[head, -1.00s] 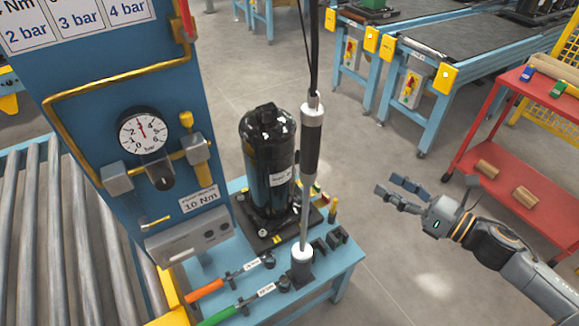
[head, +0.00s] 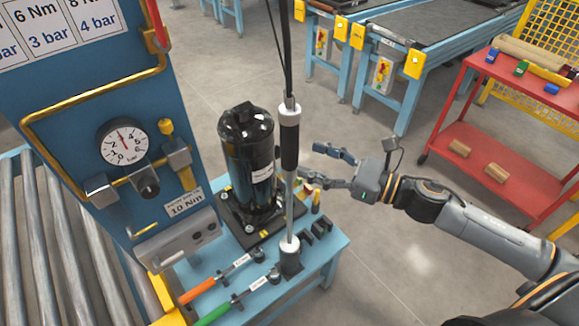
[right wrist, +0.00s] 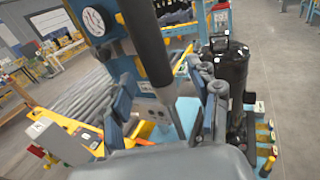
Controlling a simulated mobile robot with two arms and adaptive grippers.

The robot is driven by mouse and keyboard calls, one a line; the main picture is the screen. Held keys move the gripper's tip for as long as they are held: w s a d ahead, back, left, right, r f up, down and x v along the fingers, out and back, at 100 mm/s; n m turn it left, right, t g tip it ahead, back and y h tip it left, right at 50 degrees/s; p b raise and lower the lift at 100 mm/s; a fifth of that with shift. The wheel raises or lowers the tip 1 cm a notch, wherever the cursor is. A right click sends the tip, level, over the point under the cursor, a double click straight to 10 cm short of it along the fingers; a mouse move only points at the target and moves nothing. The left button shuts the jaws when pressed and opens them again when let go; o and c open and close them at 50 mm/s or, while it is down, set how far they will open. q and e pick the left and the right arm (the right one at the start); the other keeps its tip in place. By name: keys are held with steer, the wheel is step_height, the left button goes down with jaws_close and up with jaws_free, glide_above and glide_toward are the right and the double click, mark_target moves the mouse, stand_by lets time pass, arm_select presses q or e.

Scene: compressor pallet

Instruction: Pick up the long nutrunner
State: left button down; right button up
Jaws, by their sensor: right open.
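The long nutrunner (head: 289,145) stands upright, with a black grip, silver collar and thin shaft. Its foot is in a dark holder (head: 290,264) on the light blue table, and a cable rises from its top. My right gripper (head: 312,162) is open beside its grip, coming from the right, with fingertips close to the tool. In the right wrist view the nutrunner (right wrist: 147,40) passes in front of the palm, between the two spread fingers (right wrist: 168,100). Whether either finger touches it I cannot tell. My left gripper is not in view.
A black compressor (head: 248,155) stands just behind the nutrunner. Orange (head: 200,290) and green (head: 215,313) handled wrenches lie at the table front. A blue gauge panel (head: 75,90) is at left. A red cart (head: 470,130) stands at right, with open floor between.

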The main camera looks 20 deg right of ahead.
mark_target(290, 151)
steer(key=p+x, duration=0.2)
steer(key=x, duration=0.1)
steer(key=p+x, duration=0.1)
steer(key=x, duration=0.1)
steer(key=shift+s+a+r+p, duration=0.1)
steer(key=shift+a+r+p, duration=0.15)
steer(key=shift+r+p, duration=0.05)
steer(key=shift+w+a+f, duration=0.15)
steer(key=shift+w+a, duration=0.1)
steer(key=shift+a, duration=0.05)
jaws_close()
